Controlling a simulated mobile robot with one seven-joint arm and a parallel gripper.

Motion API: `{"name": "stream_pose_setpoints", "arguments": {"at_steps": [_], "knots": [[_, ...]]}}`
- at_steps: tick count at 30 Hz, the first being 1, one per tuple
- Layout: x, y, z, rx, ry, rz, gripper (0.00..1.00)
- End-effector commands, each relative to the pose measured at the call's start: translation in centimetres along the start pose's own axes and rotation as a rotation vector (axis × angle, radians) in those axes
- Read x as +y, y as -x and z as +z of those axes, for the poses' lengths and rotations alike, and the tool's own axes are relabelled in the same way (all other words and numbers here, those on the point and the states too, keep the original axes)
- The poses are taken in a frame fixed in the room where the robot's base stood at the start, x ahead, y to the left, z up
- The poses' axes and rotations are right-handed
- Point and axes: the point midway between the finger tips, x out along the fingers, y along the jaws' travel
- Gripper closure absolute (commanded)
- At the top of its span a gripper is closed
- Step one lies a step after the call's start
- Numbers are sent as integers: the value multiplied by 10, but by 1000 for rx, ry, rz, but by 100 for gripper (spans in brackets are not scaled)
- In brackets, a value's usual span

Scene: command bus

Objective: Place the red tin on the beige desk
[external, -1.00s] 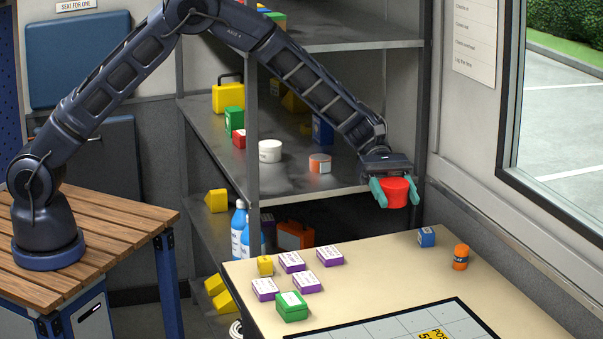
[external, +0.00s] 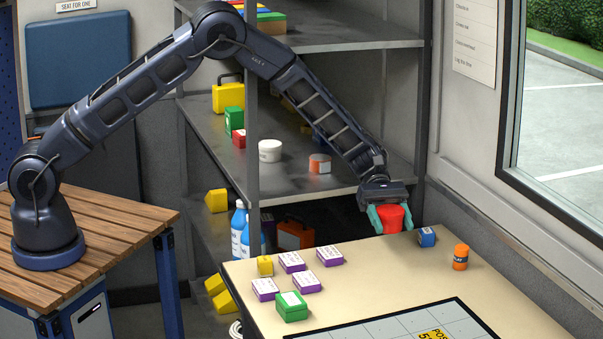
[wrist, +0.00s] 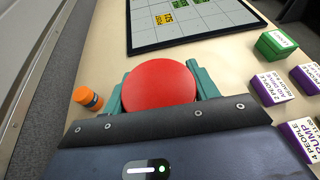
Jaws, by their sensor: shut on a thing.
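The red tin (external: 391,219) is held between the teal fingers of my gripper (external: 390,220). In the wrist view the tin's round red top (wrist: 160,82) fills the space between the fingers of my gripper (wrist: 161,90). The beige desk (external: 375,270) lies below; its top also shows in the wrist view (wrist: 225,65). My gripper is low over the desk's back edge, left of a small blue box (external: 426,237). I cannot tell whether the tin's bottom touches the desk.
An orange bottle (external: 460,257) stands at the right. Purple boxes (external: 292,262), a yellow box (external: 265,266) and a green box (external: 291,306) stand at the left. A gridded board (external: 410,322) lies in front. A grey shelf (external: 300,185) stands behind. The desk's middle is clear.

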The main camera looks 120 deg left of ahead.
Motion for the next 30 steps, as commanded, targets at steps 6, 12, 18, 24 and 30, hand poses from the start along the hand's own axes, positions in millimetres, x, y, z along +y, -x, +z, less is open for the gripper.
{"name": "stream_pose_setpoints", "arguments": {"at_steps": [6,12,18,24,30], "knots": [[2,-16,-38,0,2,-1,67],[4,-21,-50,-1,0,0,67],[5,-28,-66,-1,1,-1,67],[6,-37,-88,-1,1,-1,67],[6,-37,-89,-1,0,0,67]]}}
